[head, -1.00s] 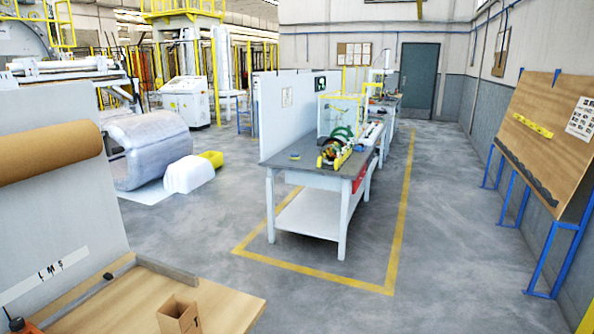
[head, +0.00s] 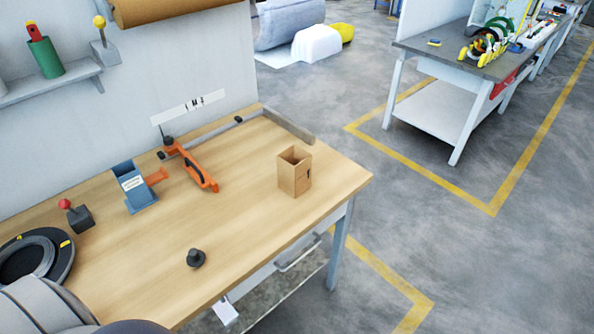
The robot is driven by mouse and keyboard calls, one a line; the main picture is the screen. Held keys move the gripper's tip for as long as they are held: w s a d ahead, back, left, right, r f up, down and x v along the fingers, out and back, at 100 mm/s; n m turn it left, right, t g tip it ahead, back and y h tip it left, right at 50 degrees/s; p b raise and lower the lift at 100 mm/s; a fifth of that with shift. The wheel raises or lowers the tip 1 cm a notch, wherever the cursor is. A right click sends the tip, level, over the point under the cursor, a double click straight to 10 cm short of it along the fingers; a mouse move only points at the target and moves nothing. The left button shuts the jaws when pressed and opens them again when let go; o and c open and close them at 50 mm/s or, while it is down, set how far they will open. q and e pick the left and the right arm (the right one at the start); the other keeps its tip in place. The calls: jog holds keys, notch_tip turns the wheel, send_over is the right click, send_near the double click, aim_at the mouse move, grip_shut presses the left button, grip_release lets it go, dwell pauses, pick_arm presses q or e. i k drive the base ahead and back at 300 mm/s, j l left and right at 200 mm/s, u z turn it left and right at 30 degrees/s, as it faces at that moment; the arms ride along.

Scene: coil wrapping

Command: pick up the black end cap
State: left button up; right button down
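A small dark piece that looks like the black end cap (head: 195,258) stands on the wooden workbench (head: 235,235), near its front edge, in the head view. It has a wide base and a narrower knob on top. Nothing touches it. Neither of my grippers shows in this view. A grey rounded part at the bottom left covers that corner of the bench.
An open cardboard box (head: 294,172), an orange tool (head: 196,170), a blue dispenser (head: 134,187) and a black ring-shaped piece (head: 35,258) stand on the bench. A shelf (head: 50,85) and a brown roll (head: 165,8) are above. The bench middle is clear.

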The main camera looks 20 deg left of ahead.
aim_at(196, 258)
jog(key=u, duration=1.65)
